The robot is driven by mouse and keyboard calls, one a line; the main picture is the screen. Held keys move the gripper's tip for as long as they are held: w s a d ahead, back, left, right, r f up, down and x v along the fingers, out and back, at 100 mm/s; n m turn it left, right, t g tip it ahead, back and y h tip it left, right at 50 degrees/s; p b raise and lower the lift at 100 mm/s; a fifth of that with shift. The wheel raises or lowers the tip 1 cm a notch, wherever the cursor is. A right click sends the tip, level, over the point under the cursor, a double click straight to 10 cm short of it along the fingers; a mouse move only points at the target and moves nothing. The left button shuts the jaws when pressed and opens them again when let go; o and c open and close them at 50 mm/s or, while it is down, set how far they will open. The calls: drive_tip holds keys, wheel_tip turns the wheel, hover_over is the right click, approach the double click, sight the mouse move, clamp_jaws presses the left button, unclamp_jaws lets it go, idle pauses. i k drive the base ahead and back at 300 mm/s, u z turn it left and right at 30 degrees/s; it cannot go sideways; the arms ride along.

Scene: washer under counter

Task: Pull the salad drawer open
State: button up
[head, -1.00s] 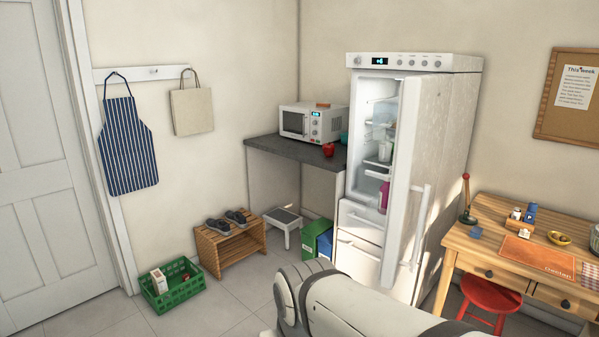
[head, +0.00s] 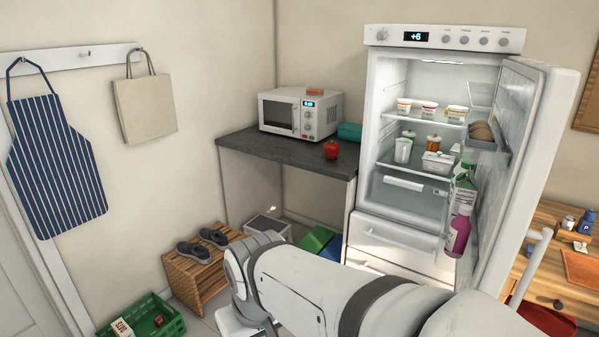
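The salad drawer (head: 403,184) appears to be the clear-fronted compartment with a pale handle strip at the bottom of the fridge interior. It looks shut. The fridge (head: 373,120) stands with its door (head: 535,130) swung open to the right, so the shelves and drawer front are in plain view. My arm crosses the lower middle of the head view, in front of the lower fridge. My gripper is not in view, so its state and its distance from the drawer do not show.
Bottles (head: 459,229) and eggs (head: 480,133) sit in the open door's racks. Tubs and jars stand on the shelves. Two lower drawer fronts (head: 395,236) lie below. The counter (head: 285,148) with a microwave (head: 300,112) is left of the fridge, a desk (head: 560,215) right.

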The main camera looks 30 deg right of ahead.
sight(414, 186)
drive_tip(key=z, duration=0.55)
drive_tip(key=i, duration=1.35)
drive_tip(key=z, duration=1.25)
drive_tip(key=i, duration=0.6)
drive_tip(key=z, duration=0.3)
drive_tip(key=k, duration=0.9)
drive_tip(key=z, duration=0.15)
drive_tip(key=i, duration=0.9)
drive_tip(key=u, duration=0.05)
